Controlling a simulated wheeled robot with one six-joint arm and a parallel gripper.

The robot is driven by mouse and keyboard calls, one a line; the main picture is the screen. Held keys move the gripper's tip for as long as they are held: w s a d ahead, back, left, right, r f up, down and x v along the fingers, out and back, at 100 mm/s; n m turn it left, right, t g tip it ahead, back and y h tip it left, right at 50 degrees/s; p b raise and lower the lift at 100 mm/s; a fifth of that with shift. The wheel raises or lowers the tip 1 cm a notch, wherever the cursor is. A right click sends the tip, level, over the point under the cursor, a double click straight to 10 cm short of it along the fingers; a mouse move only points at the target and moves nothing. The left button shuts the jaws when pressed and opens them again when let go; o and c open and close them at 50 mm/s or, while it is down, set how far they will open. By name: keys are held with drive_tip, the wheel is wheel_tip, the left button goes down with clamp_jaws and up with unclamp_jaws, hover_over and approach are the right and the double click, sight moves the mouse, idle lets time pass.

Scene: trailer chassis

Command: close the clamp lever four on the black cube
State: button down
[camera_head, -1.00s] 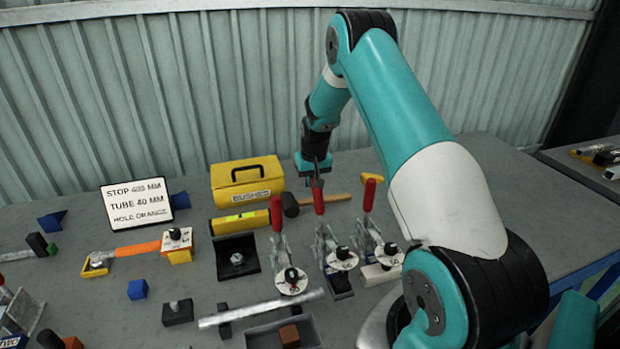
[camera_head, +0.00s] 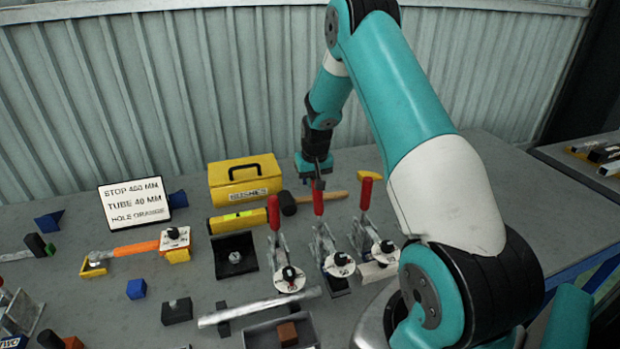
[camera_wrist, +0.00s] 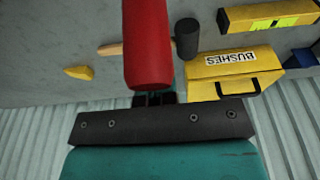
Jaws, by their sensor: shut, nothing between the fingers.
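Three toggle clamps with upright red lever handles stand in a row on the grey table. The middle clamp's lever (camera_head: 318,202) is beside my gripper (camera_head: 318,184), and a dark block (camera_head: 337,287) shows under that clamp. My gripper is shut and empty, at the far side of the handle top. In the wrist view the red handle (camera_wrist: 147,45) lies just past my closed fingertips (camera_wrist: 155,98); whether they touch I cannot tell. The left clamp's lever (camera_head: 274,212) and the right clamp's lever (camera_head: 366,193) also stand up. The disc labels are too small to read.
Behind the clamps are a yellow toolbox (camera_head: 245,182) and a hammer (camera_head: 328,197). A yellow level (camera_head: 237,221) and a black angle plate (camera_head: 234,256) lie left. A metal tube (camera_head: 258,307) lies in front. The table's right side is fairly clear.

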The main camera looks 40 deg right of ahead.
drive_tip(key=shift+s+a+r, duration=0.15)
drive_tip(key=shift+s+a, duration=0.05)
drive_tip(key=shift+s, duration=0.2)
drive_tip(key=shift+s+a+r, duration=0.1)
drive_tip(key=shift+s+a, duration=0.15)
drive_tip(key=shift+s, duration=0.25)
drive_tip(key=shift+s+a, duration=0.2)
drive_tip(key=shift+s, duration=0.3)
drive_tip(key=shift+w+r+p, duration=0.15)
drive_tip(key=shift+r+p, duration=0.1)
drive_tip(key=shift+p, duration=0.05)
wheel_tip(320, 180, up, 8)
drive_tip(key=p, duration=0.5)
drive_tip(key=shift+f, duration=0.15)
